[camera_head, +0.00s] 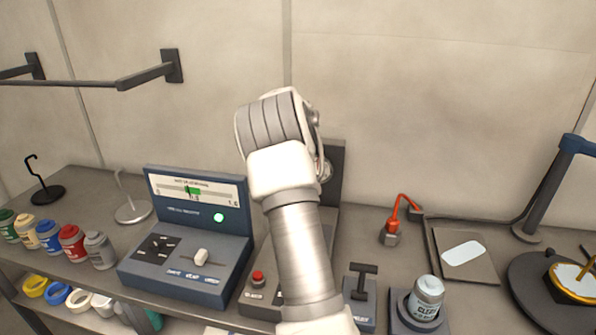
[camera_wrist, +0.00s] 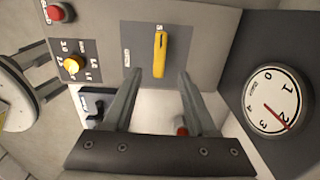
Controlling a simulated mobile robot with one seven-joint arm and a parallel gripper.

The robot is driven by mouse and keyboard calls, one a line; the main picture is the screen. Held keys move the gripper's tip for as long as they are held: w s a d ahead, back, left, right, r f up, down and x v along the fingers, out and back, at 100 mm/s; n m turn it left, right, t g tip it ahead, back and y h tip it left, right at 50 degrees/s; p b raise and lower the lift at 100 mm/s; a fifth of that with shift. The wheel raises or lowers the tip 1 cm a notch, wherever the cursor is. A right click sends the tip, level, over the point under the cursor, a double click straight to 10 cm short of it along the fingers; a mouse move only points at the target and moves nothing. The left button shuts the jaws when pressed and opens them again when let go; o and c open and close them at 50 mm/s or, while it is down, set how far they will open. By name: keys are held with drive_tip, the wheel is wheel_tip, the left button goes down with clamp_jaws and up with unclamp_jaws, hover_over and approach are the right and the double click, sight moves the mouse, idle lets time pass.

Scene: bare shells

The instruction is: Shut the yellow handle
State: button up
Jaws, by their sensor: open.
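In the wrist view the yellow handle (camera_wrist: 160,54) is a short bar on a grey rectangular plate (camera_wrist: 140,35) of a lighter panel. Small labels stand beside it, too small to read surely. The handle lies along the picture's vertical. My gripper (camera_wrist: 160,74) is open, its two dark fingers on either side of the handle's lower end in the picture. I see no contact, and the gap in depth is hard to judge. In the head view my arm covers the panel, so the handle and my gripper are hidden there.
A round gauge (camera_wrist: 279,101) with a red needle, a yellow knob (camera_wrist: 73,65) and a red button (camera_wrist: 60,12) are near the handle. In the head view a blue console (camera_head: 187,240) stands left of my arm; a can (camera_head: 427,297) and a red hook-shaped item (camera_head: 396,220) stand right.

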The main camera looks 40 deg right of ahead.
wheel_tip(320, 180, up, 8)
idle(0.7)
drive_tip(key=s+a+r+n+t, duration=0.2)
drive_tip(key=s+a+r+n, duration=0.45)
drive_tip(key=a, duration=0.35)
drive_tip(key=s+a+r+n+t, duration=0.1)
drive_tip(key=s+a+r+n, duration=0.5)
drive_tip(key=a, duration=0.4)
drive_tip(key=s+a+f+n+t, duration=0.1)
drive_tip(key=s+a+f+n, duration=0.2)
drive_tip(key=s+a+n, duration=0.2)
drive_tip(key=s+a+f+n+t, duration=0.1)
drive_tip(key=s+a+f+n, duration=0.2)
drive_tip(key=s+a+n, duration=0.3)
drive_tip(key=s+n, duration=0.4)
drive_tip(key=shift+a+t, duration=0.2)
drive_tip(key=shift+t, duration=0.1)
